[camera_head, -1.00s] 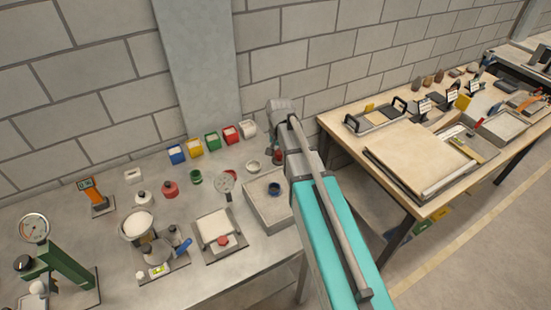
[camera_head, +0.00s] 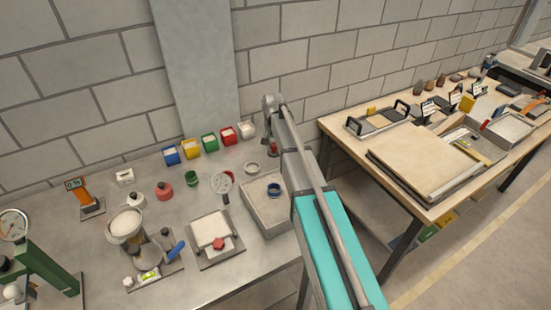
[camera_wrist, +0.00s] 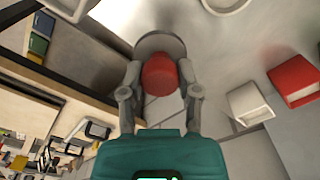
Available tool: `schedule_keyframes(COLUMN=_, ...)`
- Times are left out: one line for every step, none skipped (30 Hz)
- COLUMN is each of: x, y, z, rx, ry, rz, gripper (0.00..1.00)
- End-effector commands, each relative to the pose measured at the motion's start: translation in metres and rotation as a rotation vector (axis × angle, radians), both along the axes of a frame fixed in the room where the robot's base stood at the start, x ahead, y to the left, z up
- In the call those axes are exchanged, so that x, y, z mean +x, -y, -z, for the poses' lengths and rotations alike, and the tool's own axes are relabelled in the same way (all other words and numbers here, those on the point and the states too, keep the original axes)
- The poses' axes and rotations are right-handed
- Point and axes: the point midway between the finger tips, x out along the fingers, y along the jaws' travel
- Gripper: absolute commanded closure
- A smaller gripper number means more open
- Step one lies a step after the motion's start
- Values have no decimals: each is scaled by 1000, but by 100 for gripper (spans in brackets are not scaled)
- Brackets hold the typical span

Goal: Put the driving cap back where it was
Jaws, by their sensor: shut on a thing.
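My gripper (camera_wrist: 160,85) is shut on a red rounded piece, which I take to be the driving cap (camera_wrist: 160,76), in the wrist view. A grey disc (camera_wrist: 160,44) shows just beyond it; I cannot tell whether it belongs to the held piece. In the head view my gripper (camera_head: 271,125) is near the back right of the metal bench, right of the white bin. The held piece shows there only as a small dark red patch (camera_head: 272,142) below my gripper. Whether it touches anything is unclear.
White (camera_head: 246,130) and red (camera_head: 228,135) bins stand left of my gripper, in a row with other coloured bins. A wooden table (camera_head: 460,190) stands right, beyond a gap.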

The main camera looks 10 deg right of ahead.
Motion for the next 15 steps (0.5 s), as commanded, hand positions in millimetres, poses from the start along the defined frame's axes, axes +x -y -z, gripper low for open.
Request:
schedule_keyframes(x=6, y=0, z=9, rx=0, ry=0, rz=0, gripper=99)
schedule_keyframes(x=7, y=0, z=11, rx=0, ry=0, rz=0, gripper=99)
schedule_keyframes(x=9, y=0, z=13, rx=0, ry=0, rz=0, gripper=99)
schedule_keyframes(x=10, y=0, z=14, rx=0, ry=0, rz=0, gripper=99)
schedule_keyframes(x=11, y=0, z=15, rx=0, ry=0, rz=0, gripper=99)
schedule_keyframes(x=12, y=0, z=16, rx=0, ry=0, rz=0, gripper=99)
schedule_keyframes(x=13, y=0, z=16, rx=0, ry=0, rz=0, gripper=99)
schedule_keyframes(x=13, y=0, z=16, rx=0, ry=0, rz=-1, gripper=99)
schedule_keyframes(x=13, y=0, z=16, rx=0, ry=0, rz=-1, gripper=99)
schedule_keyframes(x=13, y=0, z=16, rx=0, ry=0, rz=-1, gripper=99)
schedule_keyframes(x=13, y=0, z=16, rx=0, ry=0, rz=-1, gripper=99)
schedule_keyframes(x=13, y=0, z=16, rx=0, ry=0, rz=-1, gripper=99)
schedule_keyframes(x=13, y=0, z=16, rx=0, ry=0, rz=-1, gripper=99)
schedule_keyframes(x=13, y=0, z=16, rx=0, ry=0, rz=-1, gripper=99)
schedule_keyframes(x=13, y=0, z=16, rx=0, ry=0, rz=-1, gripper=99)
